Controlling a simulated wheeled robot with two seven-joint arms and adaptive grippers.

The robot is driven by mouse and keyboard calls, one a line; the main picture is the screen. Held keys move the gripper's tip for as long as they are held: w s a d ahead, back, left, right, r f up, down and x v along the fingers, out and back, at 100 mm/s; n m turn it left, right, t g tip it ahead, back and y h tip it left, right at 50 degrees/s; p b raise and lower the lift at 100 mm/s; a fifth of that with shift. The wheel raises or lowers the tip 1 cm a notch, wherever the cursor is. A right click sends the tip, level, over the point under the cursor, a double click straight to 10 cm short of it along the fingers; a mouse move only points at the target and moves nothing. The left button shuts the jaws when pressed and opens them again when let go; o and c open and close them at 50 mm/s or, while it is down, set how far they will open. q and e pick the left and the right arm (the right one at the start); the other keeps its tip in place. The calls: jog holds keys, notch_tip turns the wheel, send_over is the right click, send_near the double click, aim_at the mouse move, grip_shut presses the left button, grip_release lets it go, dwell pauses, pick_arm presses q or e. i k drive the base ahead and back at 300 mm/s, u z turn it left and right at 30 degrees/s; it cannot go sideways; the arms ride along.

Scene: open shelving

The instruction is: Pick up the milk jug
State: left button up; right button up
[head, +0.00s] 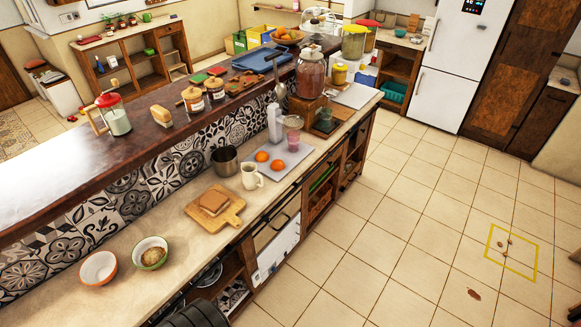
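A jug-like container with a red top and white contents (117,120) stands upright on the dark raised counter at the left. A tall white bottle (274,124) stands upright on the lower worktop against the patterned tiles. A small white pitcher or mug (250,177) stands near the worktop's front edge, beside a metal pot. I cannot tell for sure which of these is the milk jug. Nothing touches any of them except the surfaces below. Neither of my grippers shows clearly in the head view.
On the lower worktop (170,213) are two bowls (98,268), a cutting board with bread (233,217), a metal pot (225,160) and a grey tray with oranges (292,166). Jars crowd the raised counter (150,140). Tiled floor (400,225) at the right is mostly clear.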

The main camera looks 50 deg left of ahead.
aim_at(251, 176)
jog(key=u, duration=0.05)
jog(key=i, duration=0.85)
jog(key=u, duration=0.35)
